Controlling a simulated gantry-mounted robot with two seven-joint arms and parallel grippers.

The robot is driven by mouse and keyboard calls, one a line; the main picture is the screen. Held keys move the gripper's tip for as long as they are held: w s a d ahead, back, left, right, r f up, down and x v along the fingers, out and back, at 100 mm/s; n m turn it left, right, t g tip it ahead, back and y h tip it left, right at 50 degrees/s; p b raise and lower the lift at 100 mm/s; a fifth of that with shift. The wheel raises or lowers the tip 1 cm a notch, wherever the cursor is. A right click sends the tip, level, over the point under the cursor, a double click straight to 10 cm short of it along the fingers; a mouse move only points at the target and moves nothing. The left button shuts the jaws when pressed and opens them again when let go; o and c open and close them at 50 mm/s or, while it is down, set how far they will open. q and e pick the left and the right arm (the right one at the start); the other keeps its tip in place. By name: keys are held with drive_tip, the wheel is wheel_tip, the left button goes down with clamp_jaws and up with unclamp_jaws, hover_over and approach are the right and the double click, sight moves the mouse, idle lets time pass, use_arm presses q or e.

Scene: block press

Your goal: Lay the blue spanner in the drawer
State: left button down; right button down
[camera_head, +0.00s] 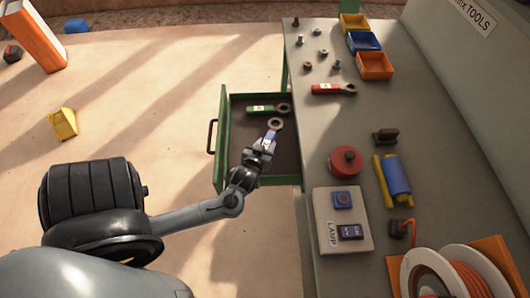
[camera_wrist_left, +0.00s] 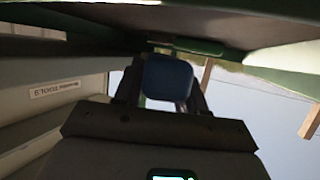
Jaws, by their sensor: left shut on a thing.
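The blue spanner (camera_head: 270,135) is in my left gripper (camera_head: 264,146), its metal ring end pointing away from the gripper. In the left wrist view the blue handle end (camera_wrist_left: 168,78) sits between the dark fingers (camera_wrist_left: 165,90). My left gripper is shut on it, over the open green drawer (camera_head: 220,150). I cannot tell whether the spanner touches the drawer floor. A green spanner (camera_head: 262,109) lies in the drawer, just beyond the blue one's ring end. My right gripper is not in view.
On the bench (camera_head: 305,120) lie a red spanner (camera_head: 330,89), several bolts and nuts, small bins (camera_head: 374,67), a red round object (camera_head: 344,161), a lamp switch box (camera_head: 342,225) and a cable reel (camera_head: 455,280). The drawer's near part has bare floor.

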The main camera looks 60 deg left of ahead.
use_arm(q)
drive_tip(key=shift+a+f+b, duration=0.15)
drive_tip(key=shift+f+b, duration=0.45)
drive_tip(key=shift+f, duration=1.45)
drive_tip(key=shift+f, duration=0.2)
drive_tip(key=c, duration=0.6)
unclamp_jaws()
drive_tip(key=shift+c, duration=0.2)
drive_tip(key=shift+r, duration=0.1)
